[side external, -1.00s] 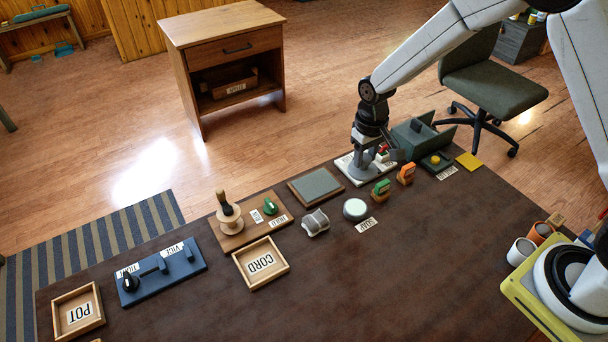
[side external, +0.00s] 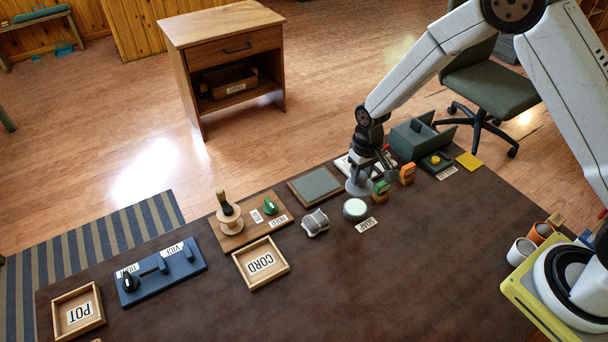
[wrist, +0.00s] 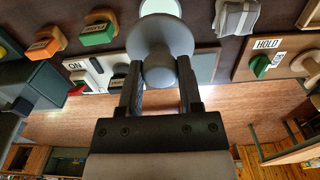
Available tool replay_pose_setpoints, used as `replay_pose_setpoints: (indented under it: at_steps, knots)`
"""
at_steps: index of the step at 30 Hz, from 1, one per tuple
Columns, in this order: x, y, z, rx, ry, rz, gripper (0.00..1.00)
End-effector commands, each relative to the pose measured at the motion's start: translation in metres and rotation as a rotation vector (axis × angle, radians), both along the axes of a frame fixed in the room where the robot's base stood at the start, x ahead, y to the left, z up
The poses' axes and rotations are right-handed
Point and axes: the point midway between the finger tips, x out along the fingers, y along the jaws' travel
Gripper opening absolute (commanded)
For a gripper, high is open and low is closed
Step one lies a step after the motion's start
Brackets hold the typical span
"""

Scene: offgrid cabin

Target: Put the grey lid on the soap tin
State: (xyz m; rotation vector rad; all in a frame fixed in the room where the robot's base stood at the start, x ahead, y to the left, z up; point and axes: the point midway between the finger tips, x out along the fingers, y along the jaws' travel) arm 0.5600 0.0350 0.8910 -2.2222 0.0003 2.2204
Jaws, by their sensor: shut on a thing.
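My gripper (side external: 361,168) is shut on the grey lid (side external: 358,187), which is round with a knob on top. In the wrist view, the gripper (wrist: 160,88) has its fingers on either side of the knob, and the lid (wrist: 160,38) points away from my wrist. The soap tin (side external: 355,210) is a small round tin with a pale top, standing on the dark table by the SOAP label (side external: 367,226). The lid is just behind the tin in the side view, apart from it. In the wrist view the lid hides part of the tin (wrist: 160,6).
Green (side external: 381,188) and orange (side external: 407,174) blocks stand right of the tin. A grey-topped square board (side external: 315,186) lies behind. The front of the table (side external: 400,285) is clear.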

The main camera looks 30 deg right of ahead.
Motion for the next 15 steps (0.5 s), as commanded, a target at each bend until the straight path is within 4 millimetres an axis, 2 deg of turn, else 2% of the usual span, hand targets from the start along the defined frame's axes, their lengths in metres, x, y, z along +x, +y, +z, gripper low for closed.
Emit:
replay_pose_setpoints:
  at_steps: [15]
  knots:
    - [0.0,0.0,-0.037,0.0,0.001,0.0,0.0]
